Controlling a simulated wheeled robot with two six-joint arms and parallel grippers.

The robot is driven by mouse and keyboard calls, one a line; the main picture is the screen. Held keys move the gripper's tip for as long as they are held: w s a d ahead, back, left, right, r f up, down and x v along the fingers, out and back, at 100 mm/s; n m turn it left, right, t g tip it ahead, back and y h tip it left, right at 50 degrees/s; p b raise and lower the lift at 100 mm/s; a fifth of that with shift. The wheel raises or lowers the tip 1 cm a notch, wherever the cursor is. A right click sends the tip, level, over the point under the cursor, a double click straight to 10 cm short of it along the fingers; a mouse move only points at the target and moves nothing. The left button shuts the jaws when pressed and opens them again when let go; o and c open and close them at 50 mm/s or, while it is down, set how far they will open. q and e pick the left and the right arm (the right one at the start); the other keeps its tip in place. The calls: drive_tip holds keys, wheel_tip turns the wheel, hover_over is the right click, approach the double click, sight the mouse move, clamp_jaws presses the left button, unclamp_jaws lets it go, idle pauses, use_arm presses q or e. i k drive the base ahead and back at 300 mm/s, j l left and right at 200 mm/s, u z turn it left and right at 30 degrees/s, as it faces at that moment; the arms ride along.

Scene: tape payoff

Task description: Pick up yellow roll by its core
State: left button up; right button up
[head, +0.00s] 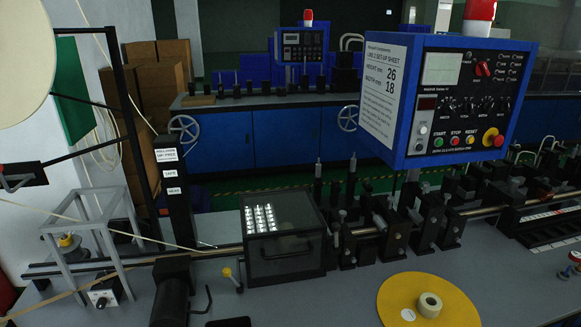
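The yellow roll (398,290) lies flat on the grey bench top at the lower right in the head view, its lower edge cut off by the picture. Its cream ring-shaped core (430,305) stands up at its middle, with a dark hole in it. A small round white label lies on the yellow face, left of the core. Nothing touches the roll from above. I cannot make out either of my grippers in this view.
Behind the roll stand black roller fixtures (395,235) and a blue control box (440,100). A dark clear-fronted box (284,250) stands left of it. A grey frame (92,238) stands at far left. Bench top around the roll is clear.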

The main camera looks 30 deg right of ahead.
sight(413, 299)
drive_tip(key=z, duration=2)
drive_tip(key=i+l, duration=0.15)
drive_tip(key=l, duration=0.15)
drive_tip(key=i+l, duration=0.1)
drive_tip(key=l, duration=0.15)
drive_tip(key=i+l, duration=0.15)
drive_tip(key=l, duration=0.15)
